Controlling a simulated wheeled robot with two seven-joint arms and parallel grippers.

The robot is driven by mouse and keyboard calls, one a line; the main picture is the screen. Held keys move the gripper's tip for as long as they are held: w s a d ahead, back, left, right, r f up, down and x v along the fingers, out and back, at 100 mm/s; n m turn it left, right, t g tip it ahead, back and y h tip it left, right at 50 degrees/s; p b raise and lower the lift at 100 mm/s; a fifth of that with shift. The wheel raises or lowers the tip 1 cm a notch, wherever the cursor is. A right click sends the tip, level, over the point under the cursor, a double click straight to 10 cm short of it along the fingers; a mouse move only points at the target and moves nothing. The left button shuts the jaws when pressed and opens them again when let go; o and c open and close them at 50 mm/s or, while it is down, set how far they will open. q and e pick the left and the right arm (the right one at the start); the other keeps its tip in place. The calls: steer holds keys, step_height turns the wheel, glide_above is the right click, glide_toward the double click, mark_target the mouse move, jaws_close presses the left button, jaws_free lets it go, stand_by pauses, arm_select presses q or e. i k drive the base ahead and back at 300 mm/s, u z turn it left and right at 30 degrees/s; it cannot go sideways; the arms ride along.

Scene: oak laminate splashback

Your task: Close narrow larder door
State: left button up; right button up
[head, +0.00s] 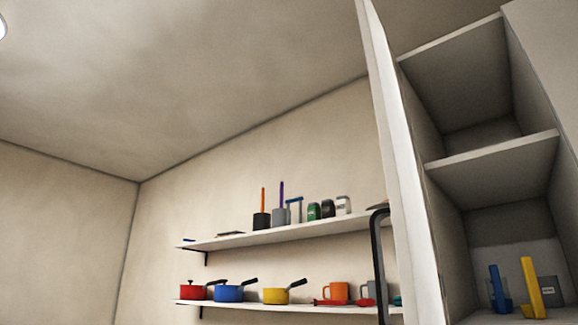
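The narrow larder door (401,160) is white and stands open, seen nearly edge-on right of centre. Its dark bar handle (377,262) is on the left-facing side, low in the view. The larder cabinet (490,162) is to the right of the door, with its grey interior and shelves exposed. A blue item (498,288), a yellow item (532,287) and a grey item (551,291) stand on a lower shelf inside. The lower part of the door and cabinet is cut off by the frame. Neither of my grippers shows in the head view.
Two wall shelves are left of the door. The upper shelf (275,238) holds utensil pots and jars. The lower shelf (240,303) holds a red pot (194,292), a blue pot (229,293), a yellow pan (275,296) and mugs. The door hides the shelves' right ends.

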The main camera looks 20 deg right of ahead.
mark_target(424, 294)
steer(key=u, duration=1.05)
steer(key=i, duration=1.35)
steer(key=z, duration=3.85)
steer(key=k, duration=0.35)
steer(key=u, duration=0.85)
